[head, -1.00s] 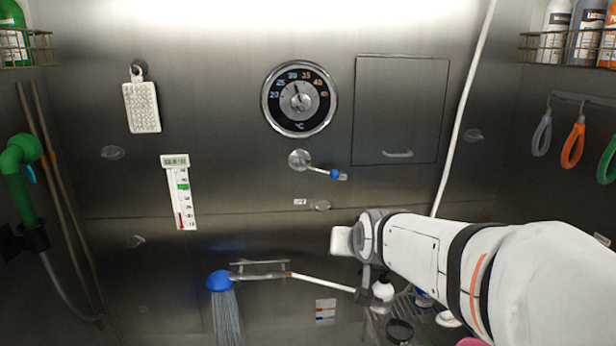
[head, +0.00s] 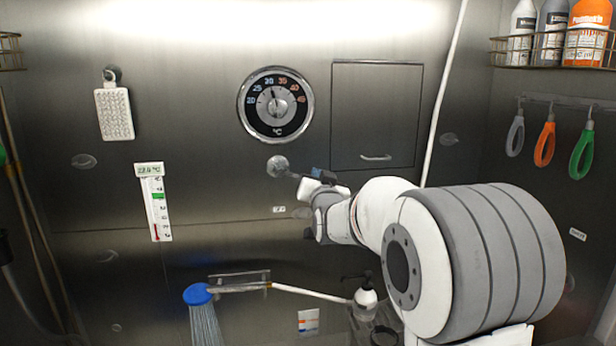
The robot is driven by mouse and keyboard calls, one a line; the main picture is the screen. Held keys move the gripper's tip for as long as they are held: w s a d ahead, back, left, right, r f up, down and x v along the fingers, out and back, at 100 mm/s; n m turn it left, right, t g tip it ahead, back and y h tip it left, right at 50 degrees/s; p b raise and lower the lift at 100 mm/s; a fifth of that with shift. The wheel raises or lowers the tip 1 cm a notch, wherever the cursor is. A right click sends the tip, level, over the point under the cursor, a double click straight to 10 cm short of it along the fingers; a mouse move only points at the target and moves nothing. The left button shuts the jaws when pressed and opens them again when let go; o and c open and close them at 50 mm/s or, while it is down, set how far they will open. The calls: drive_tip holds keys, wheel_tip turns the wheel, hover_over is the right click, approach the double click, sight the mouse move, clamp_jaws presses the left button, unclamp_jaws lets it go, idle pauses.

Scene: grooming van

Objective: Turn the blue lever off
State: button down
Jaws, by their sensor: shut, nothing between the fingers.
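The lever's round metal pivot (head: 277,165) is on the steel wall below the round dial. A short piece of the lever's arm shows to the right of the pivot, slanting slightly down. Its blue end is largely hidden by my gripper (head: 314,188), which is shut and empty at the lever's outer end. I cannot tell whether they touch. A blue shower head (head: 197,294) low on the wall has water streaming down from it.
The dial (head: 275,104) and a closed wall panel (head: 376,115) are above my gripper. A thermometer (head: 154,203) hangs to the left. A pump bottle (head: 366,298) stands below my arm. Bottles (head: 585,35) sit in a rack at upper right, above hanging loops (head: 545,142).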

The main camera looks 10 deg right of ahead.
sight(296, 175)
drive_tip(key=w+r+p, duration=0.1)
drive_tip(key=w+p, duration=0.3)
drive_tip(key=w, duration=0.6)
drive_tip(key=f, duration=0.2)
drive_tip(key=s+f+p, duration=0.1)
drive_tip(key=shift+a+f, duration=0.25)
drive_tip(key=shift+a, duration=0.15)
drive_tip(key=shift+a, duration=0.1)
drive_tip(key=shift+f+m+b, duration=0.3)
drive_tip(key=shift+m+b, duration=0.1)
drive_tip(key=shift+b, duration=0.35)
